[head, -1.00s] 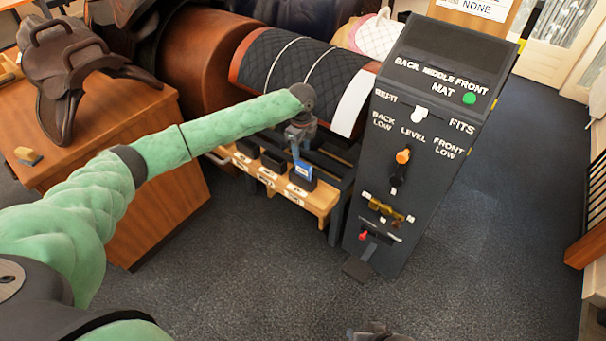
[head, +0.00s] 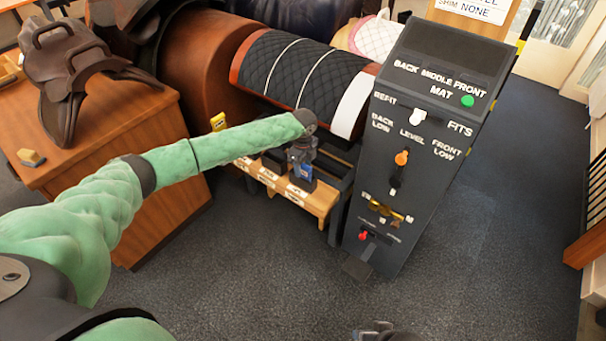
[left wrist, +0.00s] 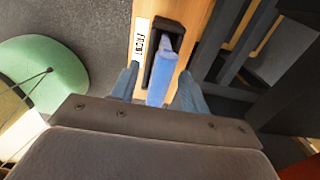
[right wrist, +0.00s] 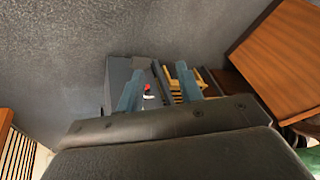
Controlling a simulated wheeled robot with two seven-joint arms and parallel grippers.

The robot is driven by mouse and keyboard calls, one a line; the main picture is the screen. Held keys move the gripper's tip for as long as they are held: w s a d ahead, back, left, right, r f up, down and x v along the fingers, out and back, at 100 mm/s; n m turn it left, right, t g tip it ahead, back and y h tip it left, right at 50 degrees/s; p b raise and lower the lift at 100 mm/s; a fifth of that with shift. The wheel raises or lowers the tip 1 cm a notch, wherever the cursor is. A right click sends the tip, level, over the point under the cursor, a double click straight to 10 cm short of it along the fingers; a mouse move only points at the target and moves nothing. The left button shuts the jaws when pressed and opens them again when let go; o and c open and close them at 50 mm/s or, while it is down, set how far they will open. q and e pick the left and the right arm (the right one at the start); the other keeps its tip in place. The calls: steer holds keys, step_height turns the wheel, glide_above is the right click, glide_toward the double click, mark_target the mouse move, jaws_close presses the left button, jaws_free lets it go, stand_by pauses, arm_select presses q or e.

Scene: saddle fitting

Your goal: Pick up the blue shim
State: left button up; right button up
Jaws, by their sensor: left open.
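The blue shim (left wrist: 164,78) stands in a black slot holder (left wrist: 168,38) beside a FRONT label in the left wrist view. My left gripper (left wrist: 158,88) is open, with one finger on each side of the shim; I cannot tell whether they touch it. In the head view my left gripper (head: 303,165) is down over the holder at the right end of the wooden rack and hides most of the shim. My right gripper (right wrist: 160,90) is open with nothing between its fingers; it also shows at the bottom edge of the head view (head: 378,332).
The wooden rack (head: 318,198) has several labelled holders, and a yellow piece (head: 218,122) shows at its left. A dark control panel (head: 425,150) stands close right of my left gripper. A saddle (head: 75,65) rests on a wooden cabinet (head: 150,150). Floor in front is clear.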

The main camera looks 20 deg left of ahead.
arm_select(q)
jaws_close()
